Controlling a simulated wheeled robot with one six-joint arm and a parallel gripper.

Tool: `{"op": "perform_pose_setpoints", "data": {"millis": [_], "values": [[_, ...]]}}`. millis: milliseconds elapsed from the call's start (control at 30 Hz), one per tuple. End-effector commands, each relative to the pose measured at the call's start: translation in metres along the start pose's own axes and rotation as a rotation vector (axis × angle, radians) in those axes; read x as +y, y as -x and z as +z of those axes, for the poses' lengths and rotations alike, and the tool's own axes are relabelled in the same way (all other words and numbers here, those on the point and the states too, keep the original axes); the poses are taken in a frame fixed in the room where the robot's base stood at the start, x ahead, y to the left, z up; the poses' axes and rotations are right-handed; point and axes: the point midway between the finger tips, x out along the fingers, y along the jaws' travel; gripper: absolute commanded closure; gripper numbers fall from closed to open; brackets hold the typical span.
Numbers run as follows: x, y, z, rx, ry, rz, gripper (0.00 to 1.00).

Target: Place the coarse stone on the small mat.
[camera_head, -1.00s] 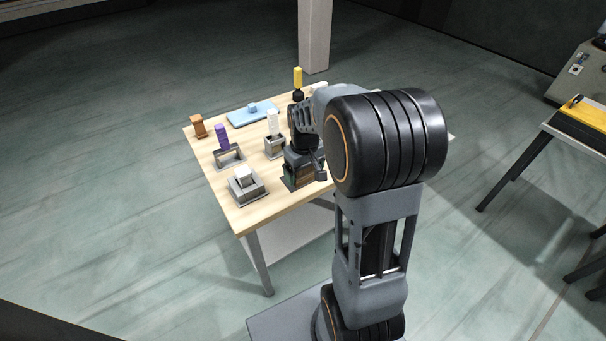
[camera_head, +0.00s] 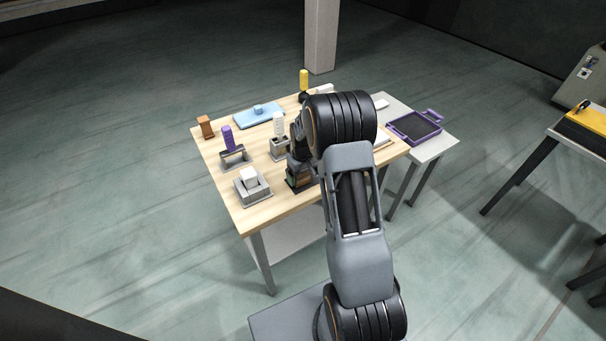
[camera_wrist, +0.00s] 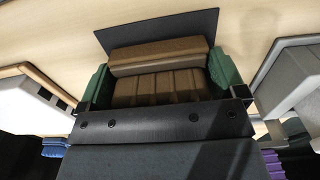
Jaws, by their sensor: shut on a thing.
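A brown block with a ridged face (camera_wrist: 160,88), which looks like the coarse stone, sits between the green-padded jaws of my gripper (camera_wrist: 165,80) in the wrist view. The jaws are shut on it from both sides. A dark flat sheet (camera_wrist: 160,33), which looks like the small mat, shows just behind and under the block. I cannot tell whether the block touches it. In the head view my gripper (camera_head: 299,168) is low over the table's right part, and my arm hides much of it.
On the wooden table (camera_head: 225,190) stand a grey holder with a white block (camera_head: 250,178), a purple-handled piece (camera_head: 227,137), a white piece in a holder (camera_head: 279,125), a brown block (camera_head: 205,127), a blue mat (camera_head: 255,119) and a yellow handle (camera_head: 303,80). A purple tray (camera_head: 415,127) lies on a side table.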

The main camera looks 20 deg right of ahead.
Motion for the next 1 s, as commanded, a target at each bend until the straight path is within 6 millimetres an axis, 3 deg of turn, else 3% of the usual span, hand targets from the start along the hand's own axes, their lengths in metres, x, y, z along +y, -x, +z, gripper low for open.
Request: {"op": "perform_pose_setpoints", "data": {"millis": [467,500,600,833,1000], "values": [[0.0,-0.008,0.0,0.0,0.0,0.0,0.49],[0.0,-0.008,0.0,0.0,0.0,0.0,0.08],[0.0,-0.007,0.0,-0.001,0.0,0.0,0.0],[0.0,-0.005,0.0,0.0,0.0,0.0,0.0],[0.0,0.01,-0.001,0.004,0.0,0.001,0.0]]}}
